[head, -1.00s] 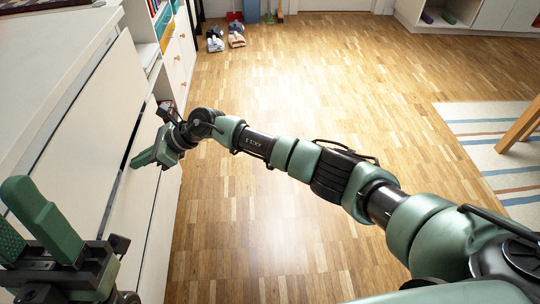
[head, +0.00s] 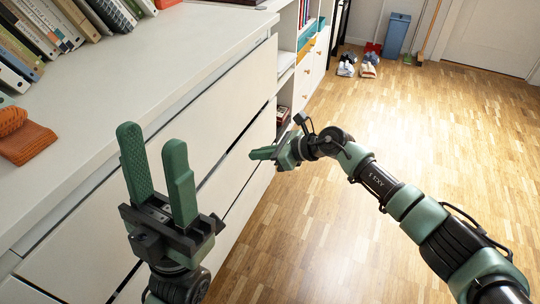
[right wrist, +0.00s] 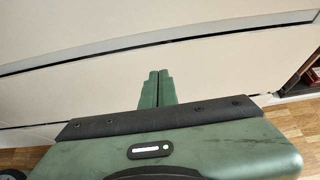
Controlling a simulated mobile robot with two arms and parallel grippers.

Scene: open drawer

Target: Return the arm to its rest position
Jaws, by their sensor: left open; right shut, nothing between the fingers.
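My right arm (head: 378,184) reaches in from the lower right. Its gripper (head: 256,153) is shut and empty, close to the front of the white drawer unit (head: 215,110) near its far end. In the right wrist view the two green fingers (right wrist: 155,88) lie together and point at the pale drawer front (right wrist: 230,75). I cannot tell whether they touch it. My left gripper (head: 152,140) is open and empty, fingers pointing up, in front of the near part of the drawer unit. Dark gaps run between the drawer fronts.
Books (head: 60,30) and an orange object (head: 25,138) are on the unit's white top (head: 130,85). Shelves stand beyond the unit. Shoes (head: 357,65) and a blue bin (head: 396,35) are at the back. The wooden floor (head: 310,230) beside the unit is clear.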

